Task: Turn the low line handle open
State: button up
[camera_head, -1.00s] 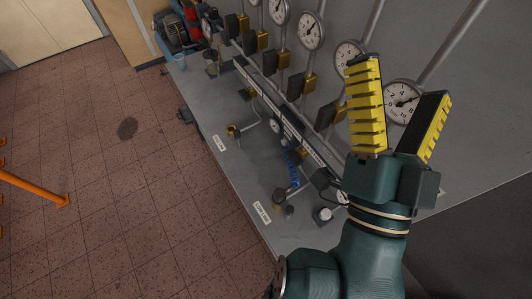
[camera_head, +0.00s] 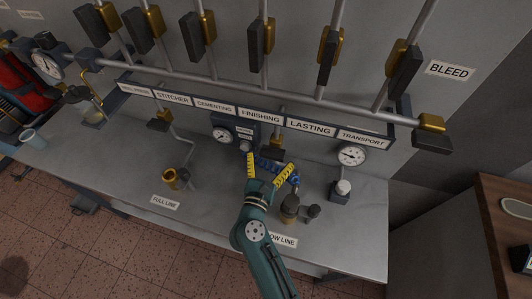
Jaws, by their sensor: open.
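The "LOW LINE" label (camera_head: 284,240) lies on the grey bench at front centre, its left end hidden behind my arm. A dark, brownish fitting (camera_head: 290,208) stands just behind the label, with a dark rounded piece (camera_head: 313,212) at its right. I cannot tell which part is the turning handle. My gripper (camera_head: 271,161) is open, its two yellow ribbed fingers spread, behind and left of this fitting.
A brass fitting (camera_head: 172,178) stands by the "FULL LINE" label (camera_head: 165,202) on the left. A small gauge unit (camera_head: 223,136) stands behind my gripper. A labelled rail (camera_head: 261,117) and pipes with brass-and-black valves cross the back. A white-capped post (camera_head: 343,187) stands right. The bench's front right is clear.

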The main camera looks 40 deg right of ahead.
aim_at(271, 158)
jog(key=x, duration=0.3)
jog(key=shift+w+d, duration=0.1)
jog(key=shift+c, duration=0.4)
jog(key=shift+r, duration=0.1)
jog(key=c, duration=1)
